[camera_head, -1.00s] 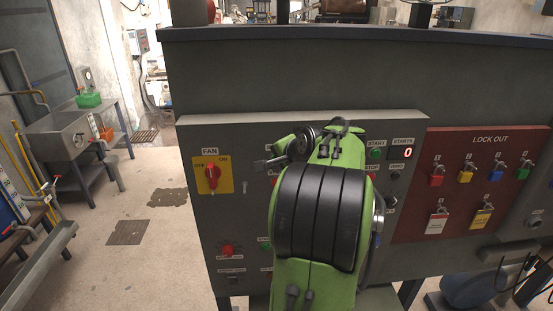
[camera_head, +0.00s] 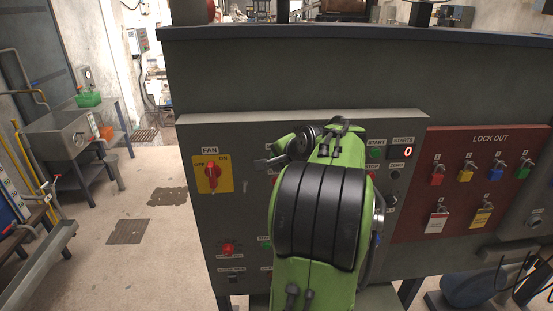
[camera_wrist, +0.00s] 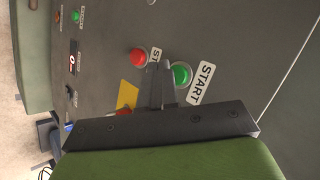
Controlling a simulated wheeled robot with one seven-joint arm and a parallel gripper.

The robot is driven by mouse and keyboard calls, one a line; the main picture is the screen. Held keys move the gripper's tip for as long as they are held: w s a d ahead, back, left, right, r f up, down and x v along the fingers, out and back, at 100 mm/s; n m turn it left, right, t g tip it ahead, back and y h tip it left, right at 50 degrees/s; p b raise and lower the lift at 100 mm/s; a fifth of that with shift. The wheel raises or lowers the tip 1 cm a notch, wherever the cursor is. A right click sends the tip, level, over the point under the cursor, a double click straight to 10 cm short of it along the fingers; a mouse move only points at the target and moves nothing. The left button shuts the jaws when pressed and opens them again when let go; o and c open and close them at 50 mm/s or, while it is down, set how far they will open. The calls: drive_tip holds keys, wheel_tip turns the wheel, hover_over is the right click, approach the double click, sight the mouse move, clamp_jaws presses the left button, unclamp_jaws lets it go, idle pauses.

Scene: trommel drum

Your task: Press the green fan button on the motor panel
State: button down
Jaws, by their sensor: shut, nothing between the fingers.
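The grey motor panel (camera_head: 245,128) stands in front of me. In the wrist view, a green button (camera_wrist: 181,74) sits by a START label, with a red button (camera_wrist: 139,56) beside it and a partly covered label. My gripper (camera_wrist: 156,70) is shut and empty. Its fingertips appear between the two buttons, closer to the green one; I cannot tell whether they touch the panel. The FAN switch, a red knob (camera_head: 212,174) on a yellow plate, shows left of my arm in the head view. There my arm hides the fan's green button and the gripper's tips.
Another green START button (camera_head: 376,154) and a counter reading 0 (camera_head: 408,152) are right of my arm. A red lock-out board (camera_head: 408,222) with several padlocks is further right. A red knob (camera_head: 228,248) is lower left. Open floor (camera_head: 165,255) lies left of the panel.

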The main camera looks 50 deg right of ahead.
idle(0.7)
drive_tip(key=shift+w+d+p, duration=0.3)
drive_tip(key=shift+d+p, duration=0.05)
drive_tip(key=shift+p, duration=0.1)
drive_tip(key=shift+w+d+p, duration=0.25)
drive_tip(key=shift+d+p, duration=0.05)
drive_tip(key=shift+p, duration=0.05)
idle(0.4)
idle(0.3)
drive_tip(key=shift+s+a+b, duration=0.4)
drive_tip(key=shift+s+a, duration=0.15)
drive_tip(key=shift+a, duration=0.1)
drive_tip(key=s+a+b, duration=0.2)
drive_tip(key=s+a, duration=0.1)
drive_tip(key=shift+s+a, duration=0.15)
drive_tip(key=shift+a, duration=0.25)
idle(0.7)
